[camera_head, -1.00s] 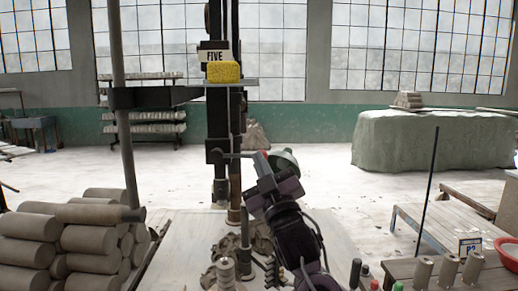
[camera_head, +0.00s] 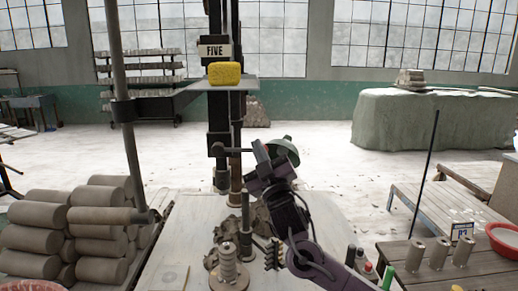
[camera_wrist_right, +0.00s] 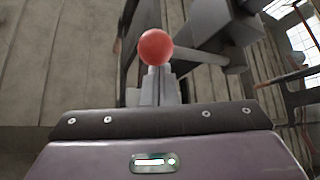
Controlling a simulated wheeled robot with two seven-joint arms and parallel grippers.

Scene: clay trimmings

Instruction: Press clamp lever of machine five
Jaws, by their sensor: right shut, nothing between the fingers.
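Machine five is a dark column with a white "FIVE" sign (camera_head: 215,51) in the head view. Its clamp lever (camera_head: 234,150) is a thin dark bar reaching right from the column. A red ball knob (camera_wrist_right: 155,47) shows in the right wrist view, just beyond my fingertips. In the head view the knob is hidden by my gripper. My right gripper (camera_head: 259,150) is shut and empty at the lever's right end; its closed fingers also show in the wrist view (camera_wrist_right: 154,82). I cannot tell whether they touch the knob. My left gripper is out of view.
A yellow sponge (camera_head: 224,73) lies on the machine's shelf. A green lamp shade (camera_head: 284,148) is close behind my right gripper. Clay cylinders (camera_head: 60,228) are stacked at left. A bench with clay pieces (camera_head: 438,254) stands at right. A ribbed spool (camera_head: 228,265) stands below.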

